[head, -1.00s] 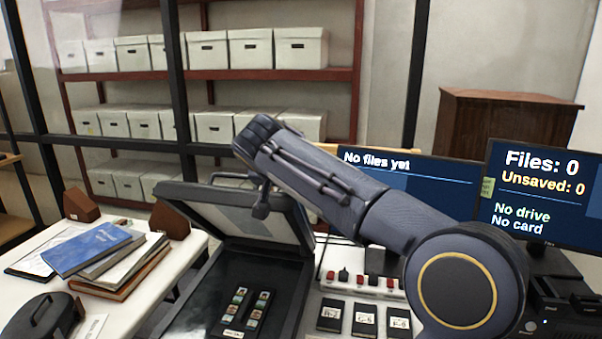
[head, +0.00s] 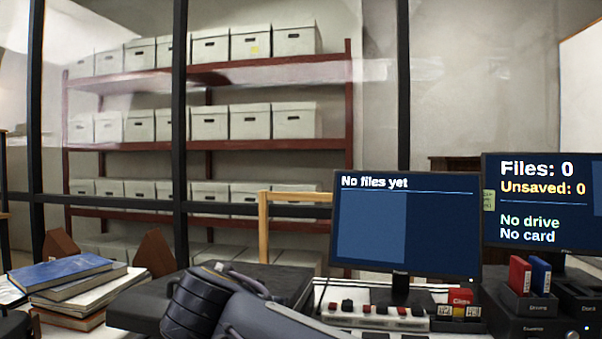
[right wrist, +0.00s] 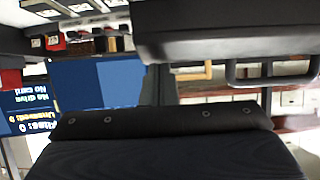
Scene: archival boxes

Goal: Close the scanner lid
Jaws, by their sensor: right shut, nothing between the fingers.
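The scanner lid (head: 282,282) is a dark slab at the lower middle of the head view, lying low and nearly flat. My right arm covers its front, so I cannot tell whether it is fully down. The scanner bed is hidden. In the right wrist view, which is upside down, a dark slab that looks like the lid (right wrist: 215,35) has a bar handle (right wrist: 270,75) on its edge. My right gripper (right wrist: 160,122) fills the bottom of that view, shut and empty, close to the lid; its fingertips are not clear. My left gripper is not in view.
A stack of books (head: 75,280) and wooden wedges (head: 155,252) stand left of the scanner. A monitor (head: 400,235), a second monitor (head: 540,200) and red and blue cartridges (head: 520,275) are on the right. Shelves of white boxes (head: 210,122) are behind.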

